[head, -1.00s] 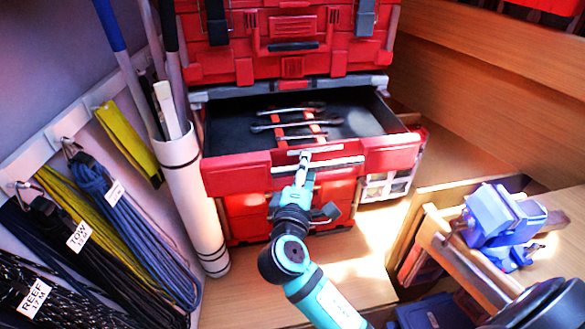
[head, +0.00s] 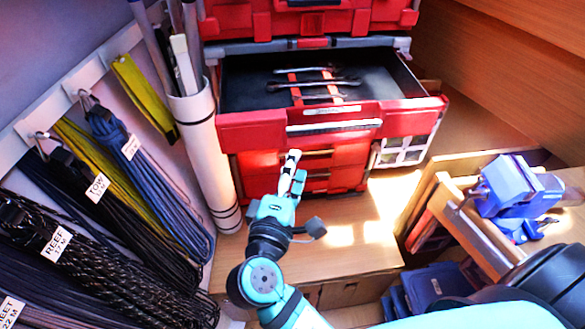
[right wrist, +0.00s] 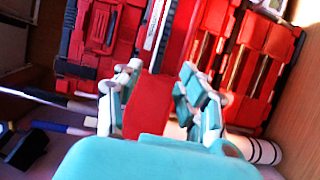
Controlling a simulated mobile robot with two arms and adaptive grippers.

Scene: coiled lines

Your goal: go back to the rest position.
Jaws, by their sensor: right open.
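My right gripper (head: 291,172) is in front of the red tool chest, below the front of its pulled-out drawer (head: 242,131). It also shows in the right wrist view (right wrist: 152,100), with its fingers apart and nothing between them. The red chest front lies beyond the fingers there. In the head view the gripper looks apart from the drawer handle (head: 334,127). The drawer stands open and holds several wrenches (head: 312,84) lying across red strips. My left gripper is not in view.
Coiled lines (head: 150,185) hang on hooks along the left wall. A white tube (head: 205,155) with poles stands beside the chest. A blue vise (head: 515,190) sits on the wooden bench at right. Blue bins (head: 435,285) are low at right. Wooden floor before the chest is clear.

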